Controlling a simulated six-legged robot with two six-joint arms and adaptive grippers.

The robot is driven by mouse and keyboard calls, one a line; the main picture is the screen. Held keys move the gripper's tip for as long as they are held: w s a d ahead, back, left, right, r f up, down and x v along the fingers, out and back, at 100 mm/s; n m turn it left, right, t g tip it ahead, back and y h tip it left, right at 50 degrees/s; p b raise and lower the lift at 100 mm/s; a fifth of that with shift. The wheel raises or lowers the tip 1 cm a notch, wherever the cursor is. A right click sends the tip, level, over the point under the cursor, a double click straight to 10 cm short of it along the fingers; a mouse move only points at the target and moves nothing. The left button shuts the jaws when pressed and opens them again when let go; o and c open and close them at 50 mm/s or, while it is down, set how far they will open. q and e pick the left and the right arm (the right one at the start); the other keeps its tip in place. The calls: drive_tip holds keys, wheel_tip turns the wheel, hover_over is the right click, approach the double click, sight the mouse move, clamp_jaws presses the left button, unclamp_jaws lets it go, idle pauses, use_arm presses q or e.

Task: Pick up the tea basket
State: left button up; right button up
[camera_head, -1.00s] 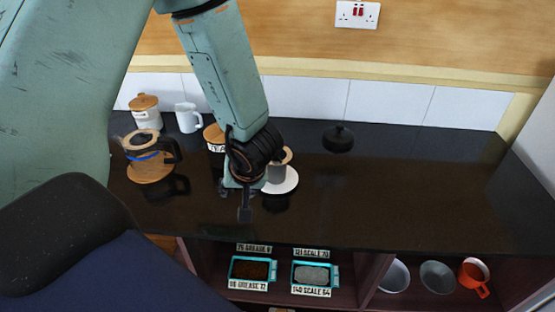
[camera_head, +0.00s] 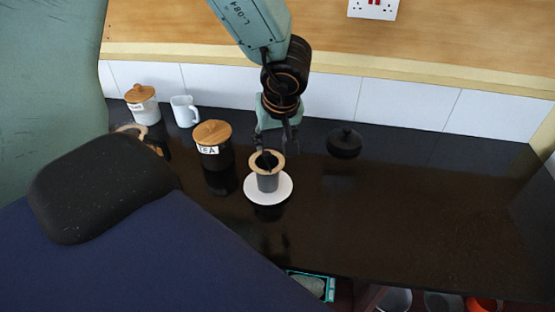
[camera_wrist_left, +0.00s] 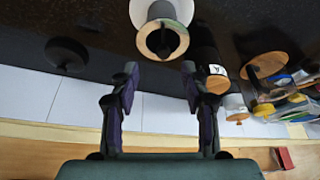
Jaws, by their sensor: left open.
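The tea basket (camera_head: 267,183), a grey cup-like piece with a pale wooden rim and a dark inside, stands upright on a white saucer (camera_head: 253,196) on the black counter. In the left wrist view the basket (camera_wrist_left: 146,43) is at the top, just beyond the fingertips. My left gripper (camera_head: 276,142) is open and empty, just behind the basket and apart from it. In the left wrist view its two fingers (camera_wrist_left: 160,72) are spread, with the rim ahead of the gap between them. My right gripper is not in view.
A tea canister (camera_head: 213,135) with a wooden lid stands left of the basket. A white mug (camera_head: 185,111) and a wooden-lidded jar (camera_head: 142,105) stand farther left. A black lidded pot (camera_head: 344,143) is at the right. The counter's right side is free.

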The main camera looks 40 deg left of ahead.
sight(266, 153)
use_arm(q)
drive_tip(key=b+x, duration=0.1)
drive_tip(key=x, duration=0.2)
drive_tip(key=a+b+x, duration=0.1)
drive_tip(key=x, duration=0.3)
drive_tip(key=shift+w+r, duration=0.1)
drive_tip(key=shift+w, duration=0.05)
drive_tip(key=shift+a+f, duration=0.15)
drive_tip(key=shift+f, duration=0.1)
drive_tip(key=shift+a, duration=0.25)
drive_tip(key=shift+d, duration=0.35)
drive_tip(key=c, duration=0.5)
drive_tip(key=shift+a, duration=0.25)
clamp_jaws()
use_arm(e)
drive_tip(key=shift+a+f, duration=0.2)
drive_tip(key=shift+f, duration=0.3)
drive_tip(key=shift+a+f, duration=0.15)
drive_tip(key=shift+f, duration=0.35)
use_arm(q)
drive_tip(key=shift+d, duration=0.1)
